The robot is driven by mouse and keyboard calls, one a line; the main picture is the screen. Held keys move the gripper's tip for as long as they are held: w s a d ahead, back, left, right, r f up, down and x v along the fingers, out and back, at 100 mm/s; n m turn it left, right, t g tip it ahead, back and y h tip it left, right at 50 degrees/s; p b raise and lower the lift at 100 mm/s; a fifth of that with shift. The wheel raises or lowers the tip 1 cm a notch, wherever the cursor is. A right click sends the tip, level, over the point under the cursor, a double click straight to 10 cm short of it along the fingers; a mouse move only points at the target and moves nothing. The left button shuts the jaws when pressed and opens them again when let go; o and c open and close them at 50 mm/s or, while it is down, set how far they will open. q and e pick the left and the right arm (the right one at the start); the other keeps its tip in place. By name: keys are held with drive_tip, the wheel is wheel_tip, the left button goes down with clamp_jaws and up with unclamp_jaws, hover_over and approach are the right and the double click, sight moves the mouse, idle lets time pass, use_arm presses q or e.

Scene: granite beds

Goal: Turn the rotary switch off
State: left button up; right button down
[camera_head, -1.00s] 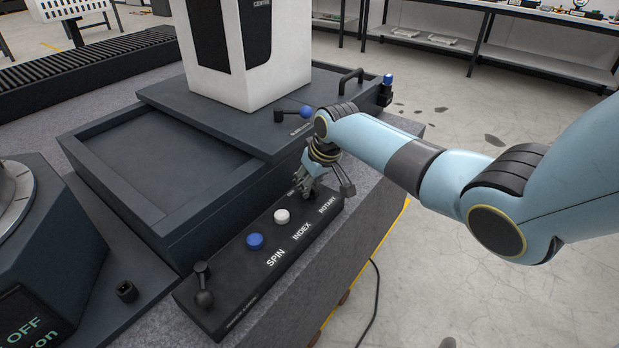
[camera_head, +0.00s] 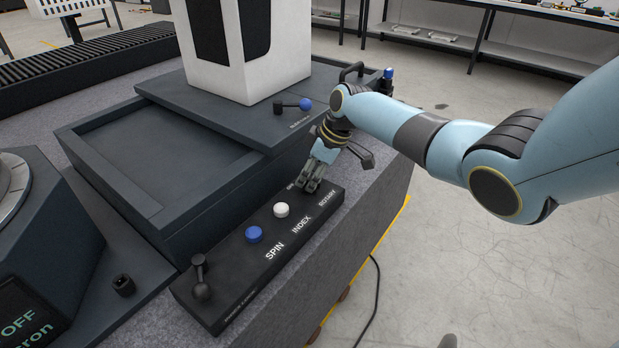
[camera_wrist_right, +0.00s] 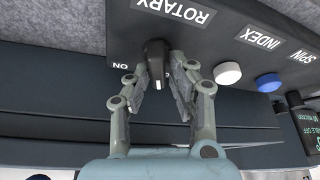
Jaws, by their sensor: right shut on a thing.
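The rotary switch (camera_wrist_right: 156,60) is a black knob on the dark control box, beside the label ROTARY, with the word ON next to it in the right wrist view. My right gripper (camera_wrist_right: 160,82) has its fingers on both sides of the knob and is shut on it. In the head view my right gripper (camera_head: 310,183) reaches down to the far end of the control box (camera_head: 225,290) and hides the knob. My left gripper is not in view.
A white button (camera_head: 281,210) and a blue button (camera_head: 254,235) sit on the box near the knob. A black lever (camera_head: 200,280) stands at its near end. A blue-tipped lever (camera_head: 304,105) and a white machine column (camera_head: 270,50) are behind.

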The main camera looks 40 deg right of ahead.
drive_tip(key=shift+d, duration=0.2)
drive_tip(key=c, duration=1.6)
unclamp_jaws()
drive_tip(key=o, duration=0.3)
drive_tip(key=shift+w+f, duration=0.1)
drive_tip(key=shift+w, duration=0.05)
drive_tip(key=v, duration=1.2)
